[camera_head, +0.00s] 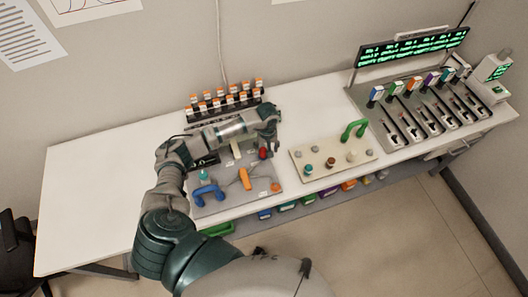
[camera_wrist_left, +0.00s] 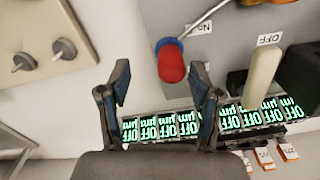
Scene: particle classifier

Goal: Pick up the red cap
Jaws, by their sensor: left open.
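The red cap (camera_head: 264,153) is on the grey panel, just in front of my left gripper (camera_head: 268,122) in the head view. In the left wrist view the red cap (camera_wrist_left: 171,66) is a rounded red piece with a blue band at one end, on the panel beside a grey wire. My left gripper (camera_wrist_left: 160,75) is open, with one dark finger on each side of the cap's rounded end in this view. I see no contact, and the remaining depth gap is hard to judge. My right gripper is not in view.
The grey panel (camera_head: 215,171) carries a blue handle (camera_head: 208,194), an orange handle (camera_head: 245,179) and a pale lever (camera_wrist_left: 263,75) by an OFF label. Orange-capped vials (camera_head: 225,99) stand behind. A beige board (camera_head: 335,170) with a green handle (camera_head: 353,130) is to the right. The table's left side is clear.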

